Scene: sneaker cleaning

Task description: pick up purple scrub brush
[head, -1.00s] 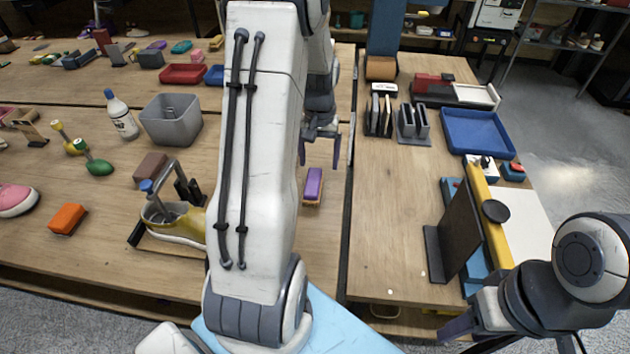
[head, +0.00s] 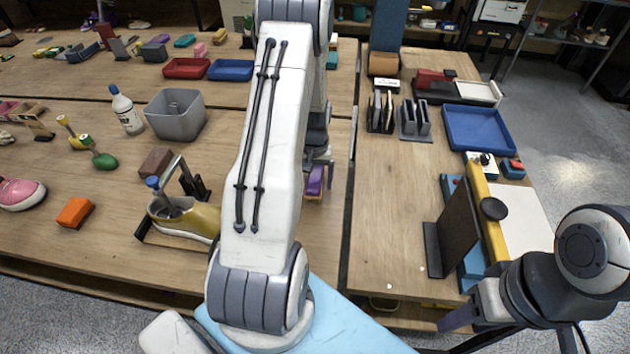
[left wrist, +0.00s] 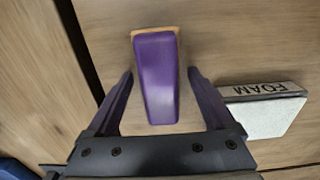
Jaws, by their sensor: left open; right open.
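The purple scrub brush (head: 314,181) lies on the wooden table just right of my left arm in the head view, partly hidden by my left gripper (head: 318,172). In the left wrist view the brush (left wrist: 157,78) lies lengthwise between the two open fingers of my left gripper (left wrist: 160,95), with a gap on each side. A tan edge shows around its far end. My right gripper (head: 458,318) is at the lower right of the head view, away from the brush, with its fingers only partly in sight.
A white block marked FOAM (left wrist: 262,110) lies right of the brush in the left wrist view. A yellow shoe (head: 190,218) in a holder, a grey bin (head: 176,122) and an orange block (head: 75,212) stand left of my arm. A gap between tables runs right of the brush.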

